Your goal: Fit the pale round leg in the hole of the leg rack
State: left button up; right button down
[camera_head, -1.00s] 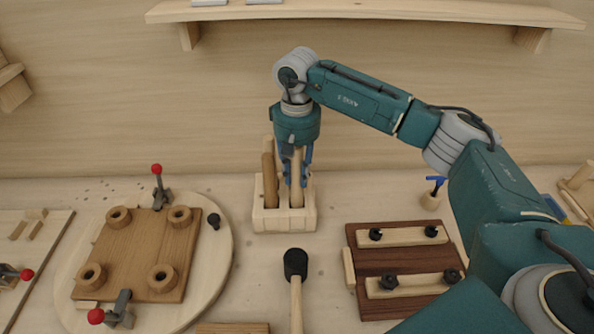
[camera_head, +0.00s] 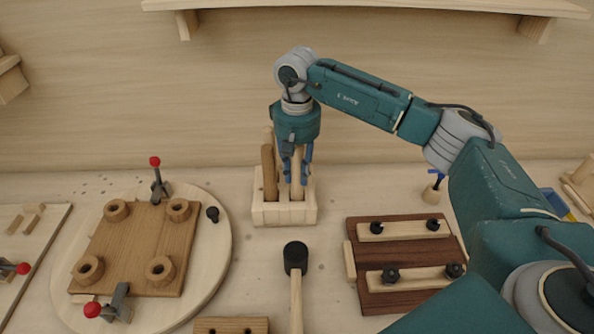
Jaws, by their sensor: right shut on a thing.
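The pale round leg (camera_head: 297,182) stands upright at the leg rack (camera_head: 284,213), its lower end down in the rack's right part. My right gripper (camera_head: 296,176) points straight down over the rack and is shut on the pale leg. The fingers hide part of the leg's upper length. How deep the leg sits in its hole cannot be told. A darker brown leg (camera_head: 269,172) and another pale piece behind it stand in the rack's left part. My left gripper is not in view.
A round board (camera_head: 215,260) at left carries a brown seat plate (camera_head: 140,247) with ring sockets and red-knobbed clamps. A black-headed mallet (camera_head: 295,259) lies in front of the rack. A dark red-brown board (camera_head: 405,258) with pale bars lies at right. A shelf (camera_head: 365,9) hangs above.

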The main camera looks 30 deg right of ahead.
jog(key=shift+f, duration=0.2)
jog(key=c, duration=1.4)
grip_release()
notch_tip(320, 180, up, 12)
jog(key=shift+r, duration=0.1)
